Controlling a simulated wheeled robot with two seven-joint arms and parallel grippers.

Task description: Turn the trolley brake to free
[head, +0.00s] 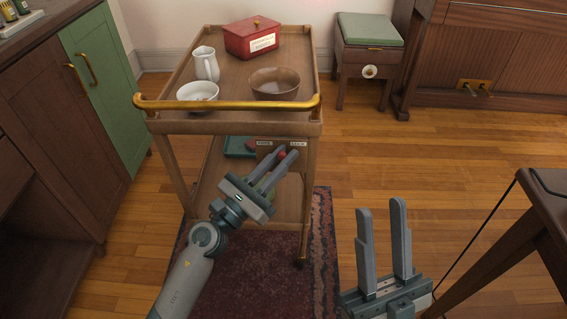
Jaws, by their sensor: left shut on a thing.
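The wooden trolley (233,127) stands ahead with a brass push bar (230,105) across its near end. Below its top, a brown brake plate (267,149) carries two small pale labels, one at the left and one at the right, too small to read surely. A red brake knob (282,155) shows between the fingers of my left gripper (286,153), which is shut on it. The fingers hide most of the lever, so its exact setting cannot be told. My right gripper (382,206) is open and empty, pointing up, to the right of the trolley.
The trolley top holds a white jug (206,64), a white bowl (197,92), a brown bowl (274,84) and a red box (252,38). A dark table (545,205) is close at right, cabinets (62,130) at left. A rug (285,285) lies below.

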